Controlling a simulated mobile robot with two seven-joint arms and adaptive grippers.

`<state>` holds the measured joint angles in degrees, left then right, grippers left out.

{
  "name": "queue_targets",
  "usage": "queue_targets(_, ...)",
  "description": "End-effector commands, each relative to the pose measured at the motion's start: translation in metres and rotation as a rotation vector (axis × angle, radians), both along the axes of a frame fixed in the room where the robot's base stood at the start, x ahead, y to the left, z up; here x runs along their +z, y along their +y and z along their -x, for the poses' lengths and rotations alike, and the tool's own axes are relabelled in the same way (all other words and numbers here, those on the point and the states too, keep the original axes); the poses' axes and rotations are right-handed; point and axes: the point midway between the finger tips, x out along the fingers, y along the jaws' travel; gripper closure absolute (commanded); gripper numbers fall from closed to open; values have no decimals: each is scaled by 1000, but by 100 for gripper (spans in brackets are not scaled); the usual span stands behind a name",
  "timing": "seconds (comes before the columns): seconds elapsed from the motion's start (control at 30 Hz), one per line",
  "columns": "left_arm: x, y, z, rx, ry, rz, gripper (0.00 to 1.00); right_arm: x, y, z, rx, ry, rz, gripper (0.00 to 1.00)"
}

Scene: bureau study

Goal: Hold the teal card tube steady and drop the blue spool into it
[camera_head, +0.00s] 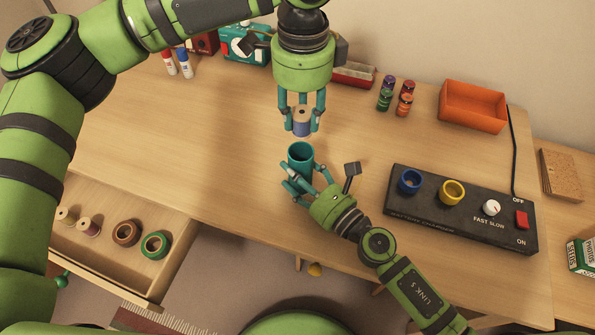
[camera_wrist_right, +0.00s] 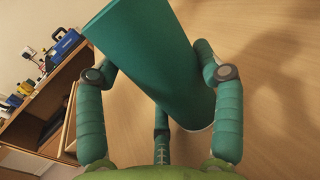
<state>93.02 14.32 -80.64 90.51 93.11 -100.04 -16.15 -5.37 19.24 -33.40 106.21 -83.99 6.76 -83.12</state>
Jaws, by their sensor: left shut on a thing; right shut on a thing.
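The teal card tube (camera_head: 300,155) stands on the desk near the middle of the head view, its open mouth facing up. My right gripper (camera_head: 297,186) is shut on the tube low on its side. In the right wrist view the tube (camera_wrist_right: 160,60) lies between the fingers of my right gripper (camera_wrist_right: 160,85). The blue spool (camera_head: 302,123) is held upright by my left gripper (camera_head: 302,112), which is shut on it. In the head view the spool shows just above the tube's mouth, apart from it; its exact height is hard to tell.
A black control box (camera_head: 460,215) with blue and yellow rings is at the right. An open drawer (camera_head: 110,255) with spools and tape rolls is at the lower left.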

Motion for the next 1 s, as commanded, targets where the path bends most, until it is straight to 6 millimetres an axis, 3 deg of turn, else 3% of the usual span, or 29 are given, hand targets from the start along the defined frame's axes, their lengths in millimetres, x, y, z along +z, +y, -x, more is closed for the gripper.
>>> queue_targets(0.53,-38,0,0,0,0,0,89,0,0,0,0,0,0,64)
queue_targets(0.9,-43,0,0,-1,0,-1,89,0,0,0,0,0,0,64)
queue_targets(0.93,-43,0,0,-1,0,-1,62,0,0,0,0,0,0,64)
queue_targets(1.0,-43,0,0,-1,0,-1,38,0,0,0,0,0,0,64)
